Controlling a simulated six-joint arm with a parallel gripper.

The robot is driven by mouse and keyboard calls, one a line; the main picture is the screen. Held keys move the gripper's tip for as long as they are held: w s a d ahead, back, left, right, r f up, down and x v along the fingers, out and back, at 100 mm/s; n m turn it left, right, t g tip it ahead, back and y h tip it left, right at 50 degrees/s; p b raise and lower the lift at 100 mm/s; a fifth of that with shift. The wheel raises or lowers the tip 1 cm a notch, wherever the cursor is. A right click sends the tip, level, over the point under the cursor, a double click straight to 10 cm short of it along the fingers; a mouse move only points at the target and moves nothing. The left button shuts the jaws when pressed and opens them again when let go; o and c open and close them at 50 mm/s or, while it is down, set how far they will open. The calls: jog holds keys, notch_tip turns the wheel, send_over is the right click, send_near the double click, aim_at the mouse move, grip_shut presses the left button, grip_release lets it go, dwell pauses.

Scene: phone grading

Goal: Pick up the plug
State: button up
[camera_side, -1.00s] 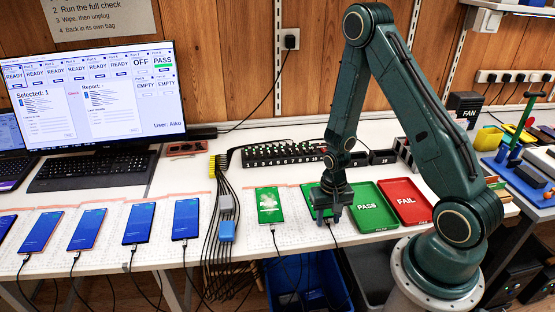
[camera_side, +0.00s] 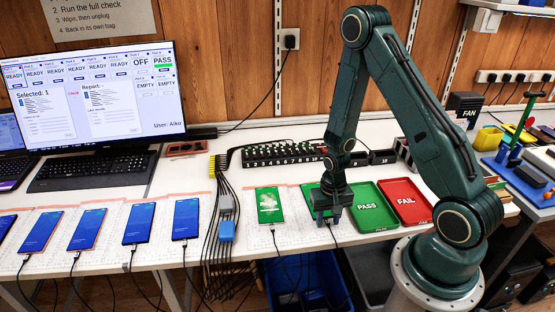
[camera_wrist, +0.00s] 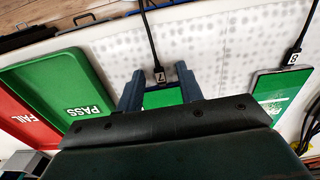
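The plug (camera_wrist: 159,75) is a small black connector marked 7, at the end of a black cable, in the wrist view. It sits at the edge of a phone with a green screen (camera_wrist: 163,97). My gripper (camera_wrist: 158,80) is open, with one finger on each side of the plug and visible gaps between. In the side view my gripper (camera_side: 328,219) is low over the green-screened phone (camera_side: 308,190) and mostly hides its near end. The plug cannot be made out clearly there. Most of the phone is hidden by my gripper in the wrist view.
Another green-screened phone (camera_side: 269,205) lies to the left, with a plug marked 8 (camera_wrist: 293,57). The green PASS tray (camera_side: 372,219) is close on the right, with the red FAIL tray (camera_side: 407,200) beyond. Several blue-screened phones (camera_side: 137,224) and a cable bundle are further left.

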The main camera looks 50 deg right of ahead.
aim_at(328, 223)
grip_shut()
jog(key=shift+r, duration=0.2)
notch_tip(328, 223, up, 20)
dwell(1.2)
dwell(0.5)
